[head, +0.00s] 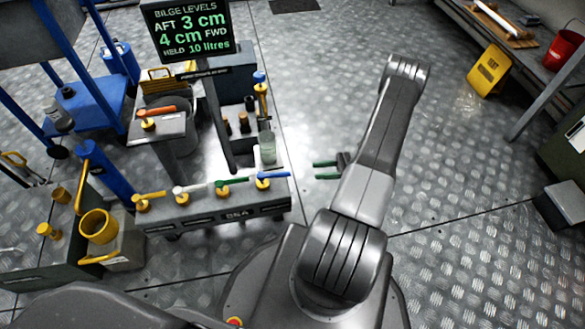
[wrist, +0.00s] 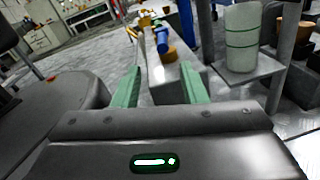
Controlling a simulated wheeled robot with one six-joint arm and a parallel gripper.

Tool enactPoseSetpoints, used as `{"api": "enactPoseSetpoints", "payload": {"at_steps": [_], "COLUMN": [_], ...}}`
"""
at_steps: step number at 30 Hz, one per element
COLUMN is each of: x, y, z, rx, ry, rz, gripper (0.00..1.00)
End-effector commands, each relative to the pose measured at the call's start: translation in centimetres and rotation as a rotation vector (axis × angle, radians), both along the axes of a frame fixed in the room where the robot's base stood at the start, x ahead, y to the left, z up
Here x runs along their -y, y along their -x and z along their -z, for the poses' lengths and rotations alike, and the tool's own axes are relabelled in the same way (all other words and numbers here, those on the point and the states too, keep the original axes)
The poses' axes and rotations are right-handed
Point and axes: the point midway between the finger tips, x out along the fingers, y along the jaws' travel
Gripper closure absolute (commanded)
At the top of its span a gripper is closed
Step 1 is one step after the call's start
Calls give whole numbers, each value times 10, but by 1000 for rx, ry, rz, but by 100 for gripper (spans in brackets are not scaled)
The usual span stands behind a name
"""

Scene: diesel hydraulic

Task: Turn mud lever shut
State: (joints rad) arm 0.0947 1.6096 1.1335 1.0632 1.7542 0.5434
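A grey valve chest (head: 215,211) carries a row of levers: yellow (head: 150,195), white (head: 190,188), green (head: 232,182) and blue (head: 273,175). An orange lever (head: 155,110) sits on a separate stand further back. I cannot read which lever is marked mud. My gripper (head: 316,171) is open and empty, just right of the chest's blue end, with its green fingers pointing left. In the wrist view the gripper (wrist: 162,70) shows the chest's end between its fingers, with the blue lever (wrist: 162,40) just beyond, apart from them.
A glass jar (head: 267,148) stands on a small shelf behind the blue lever, close to my gripper. A bilge level screen (head: 190,32) stands on a post behind the chest. A yellow sign (head: 489,70) and bench are at upper right. Floor right of my arm is clear.

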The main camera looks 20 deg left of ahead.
Motion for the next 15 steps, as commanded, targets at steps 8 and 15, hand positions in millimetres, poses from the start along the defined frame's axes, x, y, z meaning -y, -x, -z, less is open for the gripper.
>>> {"api": "enactPoseSetpoints", "payload": {"at_steps": [8, 15], "x": [-14, -58], "y": [6, 27], "z": [8, 9], "rx": [-7, -8], "ry": [-18, -17], "rz": [7, 4], "gripper": [61, 61]}}
